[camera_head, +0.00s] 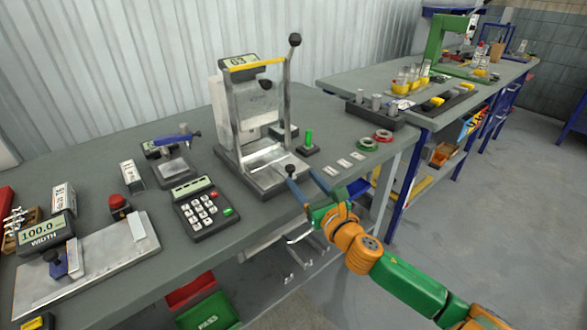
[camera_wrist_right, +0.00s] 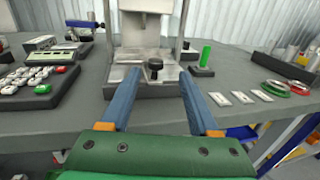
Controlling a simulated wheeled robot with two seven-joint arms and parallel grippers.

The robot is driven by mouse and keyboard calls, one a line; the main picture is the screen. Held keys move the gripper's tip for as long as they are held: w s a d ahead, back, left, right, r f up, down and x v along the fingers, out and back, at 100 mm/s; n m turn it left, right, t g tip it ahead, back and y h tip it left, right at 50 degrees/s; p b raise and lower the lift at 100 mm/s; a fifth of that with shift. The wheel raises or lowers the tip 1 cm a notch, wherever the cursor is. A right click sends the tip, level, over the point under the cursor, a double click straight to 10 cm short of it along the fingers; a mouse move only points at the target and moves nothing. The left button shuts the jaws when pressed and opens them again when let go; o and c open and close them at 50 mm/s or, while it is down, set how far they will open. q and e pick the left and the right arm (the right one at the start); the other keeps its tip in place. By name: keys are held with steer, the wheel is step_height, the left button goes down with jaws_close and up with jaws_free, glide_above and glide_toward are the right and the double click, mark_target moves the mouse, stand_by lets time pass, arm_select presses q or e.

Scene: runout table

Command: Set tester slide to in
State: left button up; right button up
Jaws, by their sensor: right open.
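The tester (camera_head: 243,100) stands at the back of the grey table, with a display on top and a lever with a black ball on its right side. Its metal slide (camera_head: 268,160) lies low at the front of its base. A black knob (camera_wrist_right: 154,67) stands at the front of the slide in the right wrist view. My right gripper (camera_head: 303,176) is open at the table's front edge. In the wrist view its two blue fingers (camera_wrist_right: 160,72) point at the tester, with the knob between their tips in the picture. I cannot tell whether they touch it. My left gripper is out of view.
A keypad (camera_head: 207,211) sits left of the tester. A green peg on a black base (camera_head: 308,148), white labels (camera_head: 344,163) and green and red rings (camera_head: 383,136) lie to its right. A width gauge plate (camera_head: 100,255) is at the front left.

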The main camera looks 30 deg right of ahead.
mark_target(291, 171)
steer(key=w, duration=0.5)
steer(key=shift+w+a, duration=0.15)
steer(key=shift+a, duration=0.05)
steer(key=shift+w+d, duration=0.35)
steer(key=shift+w, duration=0.1)
steer(key=shift+a, duration=0.1)
jaws_close()
stand_by(0.7)
